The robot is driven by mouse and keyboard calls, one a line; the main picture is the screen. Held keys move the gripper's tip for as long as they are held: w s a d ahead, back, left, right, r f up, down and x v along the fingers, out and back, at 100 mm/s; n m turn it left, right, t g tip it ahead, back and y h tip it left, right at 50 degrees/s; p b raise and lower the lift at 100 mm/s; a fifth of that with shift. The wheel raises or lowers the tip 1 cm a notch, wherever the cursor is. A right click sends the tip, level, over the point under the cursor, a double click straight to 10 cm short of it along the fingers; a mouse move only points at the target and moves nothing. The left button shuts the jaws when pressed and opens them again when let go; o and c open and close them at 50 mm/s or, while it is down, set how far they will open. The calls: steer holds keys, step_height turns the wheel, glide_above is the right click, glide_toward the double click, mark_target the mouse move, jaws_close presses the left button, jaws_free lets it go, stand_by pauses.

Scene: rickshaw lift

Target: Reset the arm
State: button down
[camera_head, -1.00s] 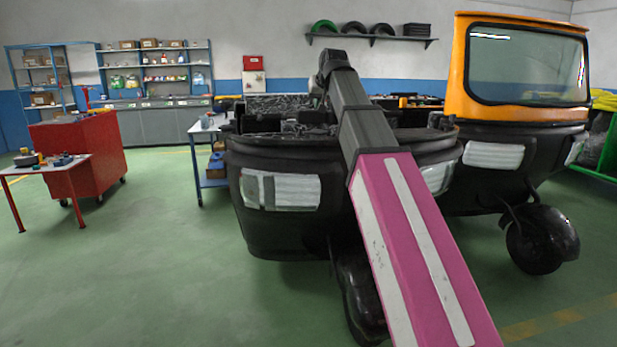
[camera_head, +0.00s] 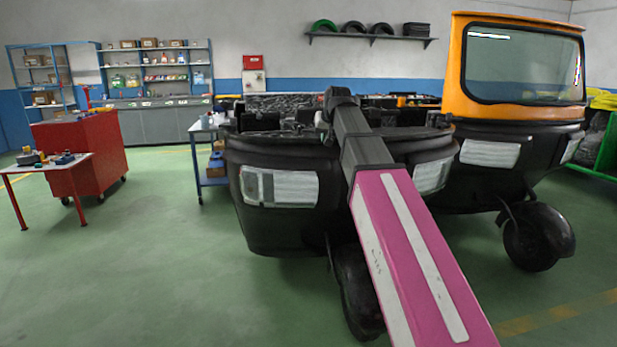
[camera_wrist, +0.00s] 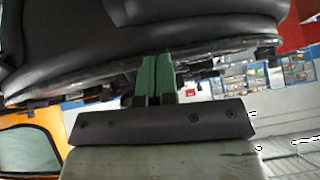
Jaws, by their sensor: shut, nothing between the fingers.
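My arm reaches from the bottom of the head view up toward the black rickshaw body (camera_head: 275,225), its dark upper end in front of the body's open top. In the wrist view my gripper (camera_wrist: 157,62) shows as two green fingers close together, shut with nothing between them. In that view the black rickshaw body (camera_wrist: 150,35) fills the top, just beyond the fingertips. I cannot tell whether they touch it. My gripper cannot be made out in the head view.
An orange-topped rickshaw (camera_head: 455,75) stands at the right. A red tool cabinet (camera_head: 85,155) and a small table (camera_head: 50,170) stand at the left, and a blue cart (camera_head: 208,160) is beside the black body. Green floor at the left front is clear.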

steer(key=s+d+f+g+h, duration=0.1)
steer(key=s+d+f+g, duration=0.3)
steer(key=f, duration=0.9)
steer(key=s+d+f+m+t, duration=0.1)
steer(key=s+d+f, duration=0.35)
steer(key=f, duration=0.85)
steer(key=s+d+f+g+h, duration=0.15)
steer(key=s+f, duration=0.45)
steer(key=f, duration=0.7)
steer(key=s+d+f+g, duration=0.3)
steer(key=s+f, duration=0.8)
steer(key=shift+s+f, duration=0.15)
steer(key=shift+f, duration=0.2)
steer(key=shift+y, duration=0.25)
